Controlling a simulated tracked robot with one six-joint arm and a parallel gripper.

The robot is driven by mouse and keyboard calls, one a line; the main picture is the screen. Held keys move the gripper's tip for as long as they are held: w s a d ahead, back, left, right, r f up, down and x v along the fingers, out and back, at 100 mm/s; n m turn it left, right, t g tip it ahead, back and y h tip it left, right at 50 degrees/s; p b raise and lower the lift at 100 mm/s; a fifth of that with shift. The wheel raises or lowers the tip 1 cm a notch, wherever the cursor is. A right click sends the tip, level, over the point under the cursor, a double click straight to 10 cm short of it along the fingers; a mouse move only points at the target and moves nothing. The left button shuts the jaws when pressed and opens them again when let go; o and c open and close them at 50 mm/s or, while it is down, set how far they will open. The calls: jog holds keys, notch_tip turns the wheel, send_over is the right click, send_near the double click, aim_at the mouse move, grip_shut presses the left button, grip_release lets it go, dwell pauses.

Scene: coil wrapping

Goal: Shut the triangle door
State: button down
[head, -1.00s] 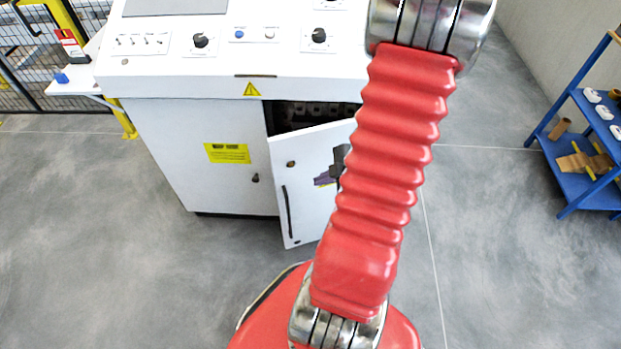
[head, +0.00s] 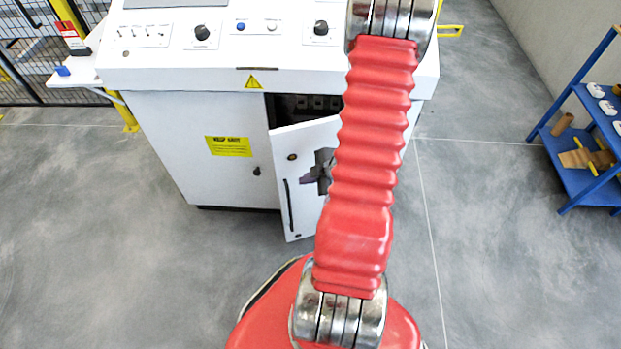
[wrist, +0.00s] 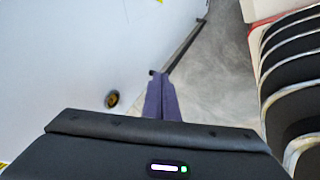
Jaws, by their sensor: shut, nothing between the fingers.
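The triangle door (head: 300,210) is a white cabinet door under the yellow triangle sign (head: 254,82). It stands ajar, with a dark gap above it into the cabinet. Its left edge swings out towards me, and it carries a dark bar handle (head: 289,205) and a round lock (head: 292,157). My gripper (head: 318,180) is in front of the door's outer face, partly hidden by my red arm. In the wrist view the purple fingers (wrist: 162,100) are together and empty, close to the door face (wrist: 70,60) and the lower end of the handle (wrist: 185,45). I cannot tell whether they touch.
The left cabinet door (head: 230,175) with a yellow label is shut. The control panel (head: 270,55) overhangs both doors. A blue shelf (head: 577,180) stands at the far right. Grey floor (head: 120,230) is clear left and right of the cabinet.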

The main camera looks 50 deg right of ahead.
aim_at(294, 173)
jog(key=shift+w+d, duration=0.55)
jog(key=shift+w, duration=0.3)
jog(key=shift+w+d, duration=0.55)
jog(key=shift+w, duration=0.3)
